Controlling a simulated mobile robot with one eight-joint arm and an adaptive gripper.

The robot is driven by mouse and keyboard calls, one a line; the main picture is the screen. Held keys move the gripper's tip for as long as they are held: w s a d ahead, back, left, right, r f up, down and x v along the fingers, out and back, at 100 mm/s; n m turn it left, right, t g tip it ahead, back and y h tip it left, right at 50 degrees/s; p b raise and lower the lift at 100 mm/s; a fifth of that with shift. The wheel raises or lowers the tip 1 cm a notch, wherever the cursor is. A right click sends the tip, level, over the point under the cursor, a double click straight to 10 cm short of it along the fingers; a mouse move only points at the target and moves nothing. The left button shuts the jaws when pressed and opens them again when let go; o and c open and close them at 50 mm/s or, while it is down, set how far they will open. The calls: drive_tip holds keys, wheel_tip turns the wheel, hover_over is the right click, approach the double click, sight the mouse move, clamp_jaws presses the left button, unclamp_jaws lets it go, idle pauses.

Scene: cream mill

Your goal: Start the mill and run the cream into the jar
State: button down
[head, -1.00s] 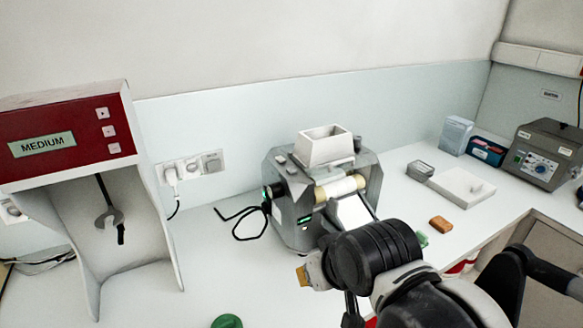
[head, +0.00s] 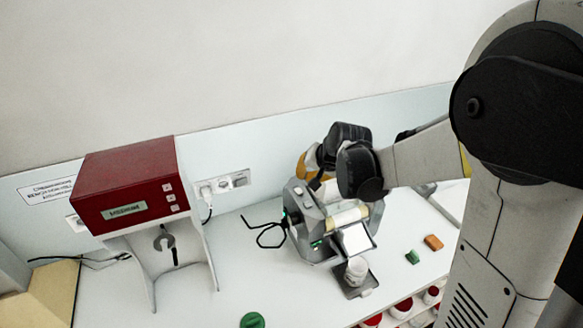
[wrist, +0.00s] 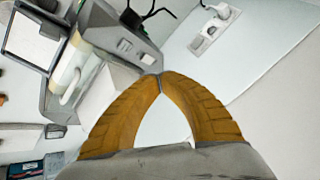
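The mill (head: 312,246) is a grey machine with pale rollers (head: 345,217) and a sloping white apron (head: 356,238). A white jar (head: 356,269) stands on a grey tray (head: 350,292) below the apron. My gripper (head: 308,180) is over the back of the mill, and its arm hides much of the hopper. In the wrist view the yellow fingers (wrist: 160,76) meet at their tips with nothing visible between them. The tips appear close to the mill's side panel (wrist: 122,46); I cannot tell if they touch. Green lights show on the mill's left side.
A red-topped mixer (head: 128,185) reading MEDIUM stands to the left. A wall socket (head: 225,182) is behind, with a black cable nearby. A green disc (head: 253,320) lies in front. A green block (head: 412,257) and an orange block (head: 433,242) lie right of the mill. Red-marked jars sit below the bench edge.

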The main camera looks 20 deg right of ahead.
drive_tip(key=shift+w+d+p, duration=0.2)
drive_tip(key=shift+w+p, duration=0.1)
drive_tip(key=shift+w, duration=0.35)
drive_tip(key=b, duration=0.7)
approach(301, 200)
drive_tip(key=x, duration=0.5)
drive_tip(key=shift+w+r, duration=0.1)
drive_tip(key=shift+w, duration=0.35)
idle(0.3)
drive_tip(key=shift+f+b, duration=0.3)
drive_tip(key=shift+f, duration=0.1)
drive_tip(key=shift+f+b, duration=0.4)
drive_tip(key=shift+b, duration=0.05)
idle(0.5)
drive_tip(key=shift+r, duration=0.1)
drive_tip(key=shift+r+p, duration=0.5)
drive_tip(key=shift+r, duration=0.25)
